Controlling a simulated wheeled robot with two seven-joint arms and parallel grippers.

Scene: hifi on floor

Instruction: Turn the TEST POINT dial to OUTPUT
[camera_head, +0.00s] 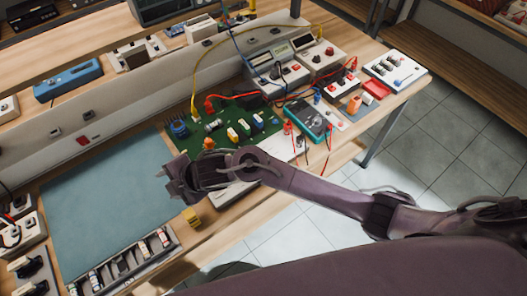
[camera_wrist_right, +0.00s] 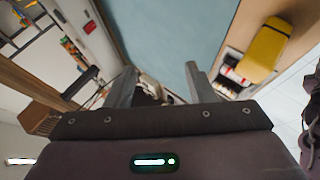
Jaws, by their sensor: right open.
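I cannot read a TEST POINT or OUTPUT label in either view, so I cannot tell which control is that dial. A green circuit board (camera_head: 238,127) with several knobs and parts lies on the bench in the head view. A blue knob (camera_head: 179,129) and an orange knob (camera_head: 209,143) are at its left side. My right gripper (camera_head: 172,182) is open and empty, over the right edge of the blue-green mat, in front of the board. Its fingers (camera_wrist_right: 160,88) stand apart in the wrist view. My right arm hides part of a pale panel (camera_head: 232,195). My left gripper is not in view.
The blue-green mat (camera_head: 105,200) is mostly clear. A yellow block (camera_head: 191,217) lies near the bench's front edge; it is also in the wrist view (camera_wrist_right: 267,45). A parts tray (camera_head: 130,262) is at the front. A teal multimeter (camera_head: 307,118) and red cables are right of the board.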

